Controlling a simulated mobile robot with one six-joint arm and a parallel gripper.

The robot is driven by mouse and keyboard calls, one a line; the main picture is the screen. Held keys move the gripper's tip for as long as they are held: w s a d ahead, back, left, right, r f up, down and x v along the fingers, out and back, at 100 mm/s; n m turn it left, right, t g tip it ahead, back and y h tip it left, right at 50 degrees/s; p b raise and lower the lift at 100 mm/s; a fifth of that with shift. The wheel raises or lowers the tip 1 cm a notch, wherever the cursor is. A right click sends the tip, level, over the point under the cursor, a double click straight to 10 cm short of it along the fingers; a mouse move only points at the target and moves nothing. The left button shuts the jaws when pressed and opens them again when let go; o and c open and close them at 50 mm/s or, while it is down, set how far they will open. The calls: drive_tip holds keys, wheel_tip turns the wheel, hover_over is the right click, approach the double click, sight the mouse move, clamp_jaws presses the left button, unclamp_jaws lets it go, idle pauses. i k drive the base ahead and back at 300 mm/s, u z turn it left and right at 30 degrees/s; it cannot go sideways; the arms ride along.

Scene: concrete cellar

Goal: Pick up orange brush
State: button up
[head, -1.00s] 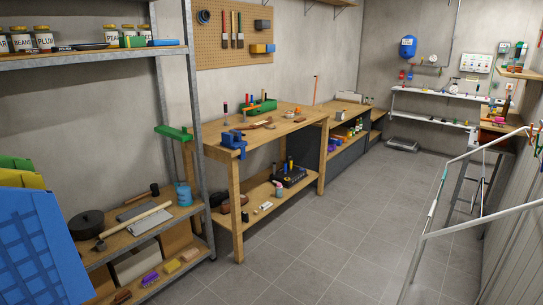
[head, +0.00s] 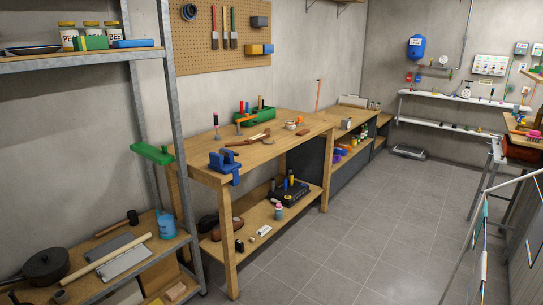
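I cannot make out an orange brush for certain. On the low shelf at the bottom left, a tan block (head: 176,291) lies near the edge, and a yellow piece (head: 155,301) is cut off by the picture's edge; neither shows clearly as a brush. A thin orange stick (head: 318,97) stands upright behind the workbench. A green tool tray (head: 258,116) on the workbench holds several handled tools, some orange, too small to identify. My gripper is not in view.
The workbench (head: 262,152) with a blue vise (head: 226,163) runs along the left wall. A metal shelf rack (head: 177,110) stands nearer at left. A metal-framed stand (head: 500,197) is at right. The tiled floor (head: 340,240) between is clear.

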sight(300, 121)
drive_tip(key=i, duration=2.5)
drive_tip(key=u, duration=1.15)
drive_tip(key=k, duration=0.15)
drive_tip(key=z, duration=2.7)
drive_tip(key=i, duration=1)
drive_tip(key=z, duration=0.05)
